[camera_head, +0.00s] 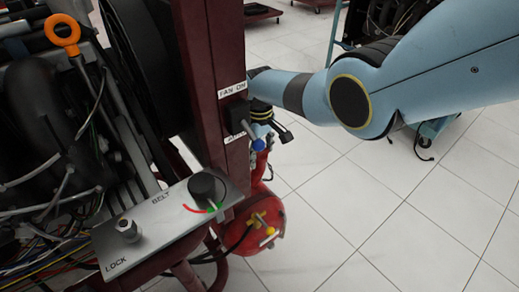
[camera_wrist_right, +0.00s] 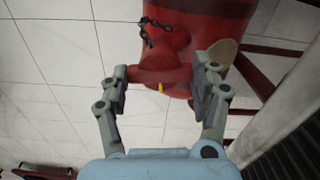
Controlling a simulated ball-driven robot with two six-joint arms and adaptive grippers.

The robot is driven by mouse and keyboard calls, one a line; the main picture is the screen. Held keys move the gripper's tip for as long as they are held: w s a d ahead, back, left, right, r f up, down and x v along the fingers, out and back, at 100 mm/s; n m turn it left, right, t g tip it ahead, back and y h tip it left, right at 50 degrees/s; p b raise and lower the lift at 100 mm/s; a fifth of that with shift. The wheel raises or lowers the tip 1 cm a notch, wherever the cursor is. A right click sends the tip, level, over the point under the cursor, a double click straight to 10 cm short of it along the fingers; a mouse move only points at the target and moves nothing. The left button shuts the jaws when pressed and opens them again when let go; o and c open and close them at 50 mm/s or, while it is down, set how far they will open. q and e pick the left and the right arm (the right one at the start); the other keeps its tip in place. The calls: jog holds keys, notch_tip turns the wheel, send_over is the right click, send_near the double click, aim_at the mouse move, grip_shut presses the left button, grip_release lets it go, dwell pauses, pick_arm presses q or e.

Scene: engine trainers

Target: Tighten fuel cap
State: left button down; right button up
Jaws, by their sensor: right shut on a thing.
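In the right wrist view, a red cap-like piece (camera_wrist_right: 160,62) sits between the two grey fingers of my right gripper (camera_wrist_right: 163,80). The fingers are shut on its sides. A small yellow mark shows at its near edge, and a dark chain (camera_wrist_right: 152,32) hangs beside it. The red tank (camera_wrist_right: 205,12) is behind it. In the head view, my right arm comes in from the right, and its gripper (camera_head: 275,132) is partly hidden at the dark red post. The fuel cap cannot be made out clearly there. My left gripper is in neither view.
The dark red post (camera_head: 210,60) with a "FAN ON" switch stands close to my right wrist. A metal panel (camera_head: 160,225) marked "BELT" and "LOCK" is at the lower left. A red vessel with a yellow valve (camera_head: 262,222) is below. Tiled floor (camera_head: 400,220) is clear at right.

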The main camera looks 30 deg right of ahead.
aim_at(260, 153)
jog(key=shift+m, duration=0.6)
jog(key=o, duration=1.2)
notch_tip(260, 153, up, 12)
dwell(0.4)
